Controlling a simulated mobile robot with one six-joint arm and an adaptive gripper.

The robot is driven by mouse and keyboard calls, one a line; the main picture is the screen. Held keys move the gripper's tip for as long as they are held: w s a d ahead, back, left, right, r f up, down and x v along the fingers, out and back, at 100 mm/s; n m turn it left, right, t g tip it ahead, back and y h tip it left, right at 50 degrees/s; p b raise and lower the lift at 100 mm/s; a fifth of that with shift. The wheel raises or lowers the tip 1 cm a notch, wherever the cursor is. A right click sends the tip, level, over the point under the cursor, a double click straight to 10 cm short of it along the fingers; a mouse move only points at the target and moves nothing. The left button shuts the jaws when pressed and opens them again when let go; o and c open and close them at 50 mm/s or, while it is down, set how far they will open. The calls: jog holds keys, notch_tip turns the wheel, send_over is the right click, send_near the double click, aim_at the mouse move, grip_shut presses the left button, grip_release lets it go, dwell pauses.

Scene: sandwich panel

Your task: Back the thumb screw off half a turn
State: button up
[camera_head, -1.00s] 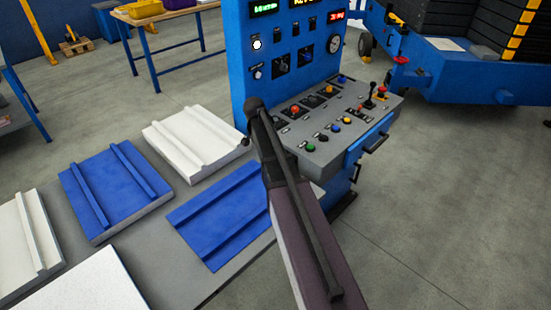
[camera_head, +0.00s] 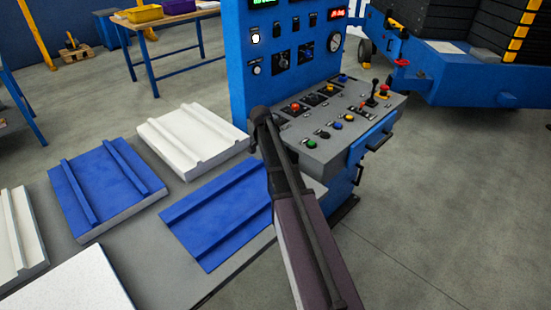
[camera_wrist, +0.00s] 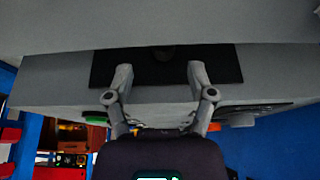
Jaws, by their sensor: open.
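In the wrist view, a dark round knob (camera_wrist: 165,53) sits on a black plate (camera_wrist: 225,66) set in a grey surface. It may be the thumb screw, but it is too dark to be sure. My gripper (camera_wrist: 160,74) is open, with its two fingers apart over the plate and nothing visible between them. The knob shows beyond the fingertips, roughly centred between them. In the head view, my arm reaches to the left end of the control desk (camera_head: 318,150), and the fingers cannot be made out there. No thumb screw can be picked out in that view.
The desk carries several coloured buttons and a joystick (camera_head: 372,92). A blue upright panel (camera_head: 265,80) rises behind it. White and blue ribbed panels lie on a grey table (camera_head: 165,262) at left. The floor at right (camera_head: 450,200) is clear.

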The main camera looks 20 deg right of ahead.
jog(key=shift+b+x, duration=1.6)
jog(key=shift+x, duration=0.45)
jog(key=shift+c, duration=0.2)
jog(key=shift+s, duration=0.1)
grip_shut()
